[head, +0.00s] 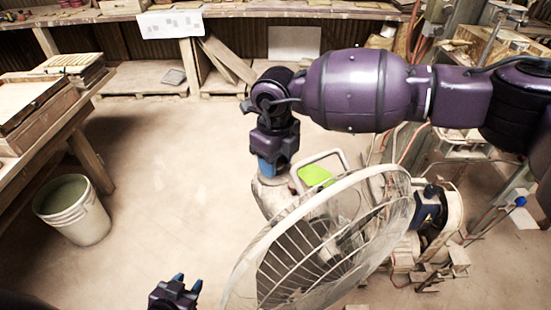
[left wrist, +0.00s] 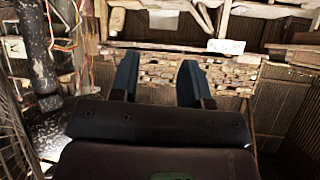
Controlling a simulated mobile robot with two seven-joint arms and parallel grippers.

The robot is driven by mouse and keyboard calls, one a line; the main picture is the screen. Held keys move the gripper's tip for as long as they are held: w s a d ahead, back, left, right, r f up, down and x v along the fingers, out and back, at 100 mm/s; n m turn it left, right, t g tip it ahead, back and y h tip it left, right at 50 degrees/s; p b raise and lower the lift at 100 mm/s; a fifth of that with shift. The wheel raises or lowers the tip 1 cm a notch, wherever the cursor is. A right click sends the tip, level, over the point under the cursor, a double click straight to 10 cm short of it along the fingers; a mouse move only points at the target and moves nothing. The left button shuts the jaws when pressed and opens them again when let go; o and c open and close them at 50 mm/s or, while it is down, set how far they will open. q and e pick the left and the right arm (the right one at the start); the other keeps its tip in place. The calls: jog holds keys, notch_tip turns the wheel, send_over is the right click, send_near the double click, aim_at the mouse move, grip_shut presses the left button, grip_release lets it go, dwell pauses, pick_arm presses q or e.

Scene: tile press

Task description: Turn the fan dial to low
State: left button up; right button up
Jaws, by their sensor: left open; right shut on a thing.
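The fan (head: 262,285) stands at the lower middle of the head view, its wire guard tilted toward me. I cannot make out its dial. My left gripper (head: 187,284) is low at the bottom edge, left of the guard, open and empty. In the left wrist view its two blue fingers (left wrist: 158,78) are spread with nothing between them. My right gripper (head: 266,168) points down behind the guard, shut on a pale object (head: 275,196) beside a white loop handle and a green patch. The guard hides much of that object.
A white bucket (head: 85,225) stands on the floor at left, by a wooden bench (head: 60,135). Shelves with planks run along the back. The floor between bucket and fan is clear.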

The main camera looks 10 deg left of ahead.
dwell(0.4)
jog(key=o, duration=0.9)
jog(key=shift+o, duration=0.2)
jog(key=shift+r, duration=0.1)
notch_tip(320, 180, up, 11)
jog(key=shift+f, duration=0.2)
